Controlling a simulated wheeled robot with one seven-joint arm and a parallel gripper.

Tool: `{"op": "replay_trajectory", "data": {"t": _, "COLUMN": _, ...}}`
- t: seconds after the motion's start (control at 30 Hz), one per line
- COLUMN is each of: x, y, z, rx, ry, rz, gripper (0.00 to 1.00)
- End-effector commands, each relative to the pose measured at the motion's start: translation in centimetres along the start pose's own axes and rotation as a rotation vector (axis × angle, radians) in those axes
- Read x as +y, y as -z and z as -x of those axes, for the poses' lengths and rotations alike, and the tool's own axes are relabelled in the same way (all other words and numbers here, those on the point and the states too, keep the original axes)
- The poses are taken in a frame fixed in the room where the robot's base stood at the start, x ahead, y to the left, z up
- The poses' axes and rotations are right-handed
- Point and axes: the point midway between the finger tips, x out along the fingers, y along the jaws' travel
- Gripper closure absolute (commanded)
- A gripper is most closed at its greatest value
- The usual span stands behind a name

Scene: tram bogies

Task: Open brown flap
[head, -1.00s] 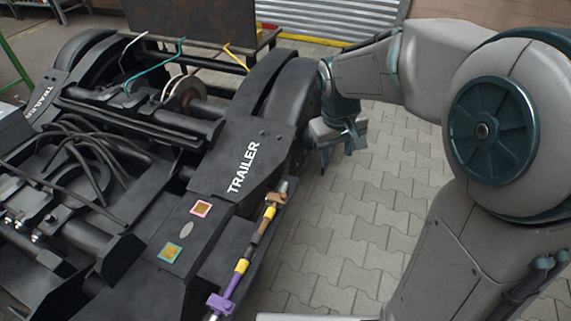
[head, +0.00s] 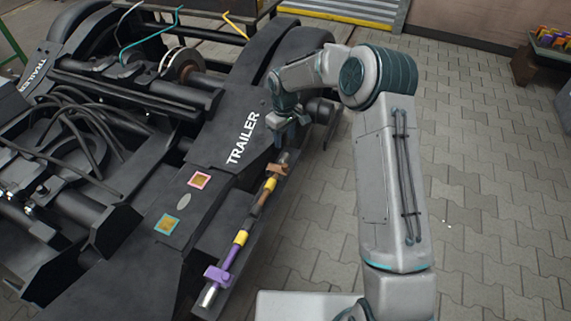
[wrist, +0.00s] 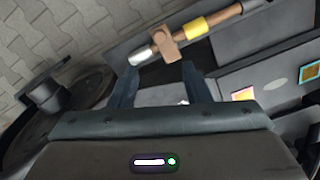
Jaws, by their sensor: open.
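The brown flap (head: 278,169) sits near the far, silver end of a pipe along the right side of the black bogie. In the wrist view the brown flap (wrist: 164,48) stands across the pipe, just beyond my fingertips and roughly centred between them. My gripper (head: 283,145) is just beyond the brown flap in the head view, over the bogie's edge. In the wrist view my gripper (wrist: 159,69) is open, with nothing between its fingers. The two look apart, though the exact gap is hard to judge.
The pipe also has yellow bands (head: 268,185) and a purple flap (head: 217,274) at its near end. A black bogie frame (head: 205,215) marked TRAILER fills the left. Grey paving (head: 480,200) is open on the right. A crate of coloured parts (head: 553,40) stands far right.

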Motion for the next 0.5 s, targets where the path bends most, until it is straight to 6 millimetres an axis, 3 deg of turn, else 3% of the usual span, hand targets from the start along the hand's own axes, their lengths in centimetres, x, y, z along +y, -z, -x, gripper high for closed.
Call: {"op": "replay_trajectory", "data": {"t": 0.5, "x": -0.1, "y": -0.2, "z": -10.2, "rx": -0.004, "ry": 0.003, "rz": -0.001, "gripper": 0.56}}
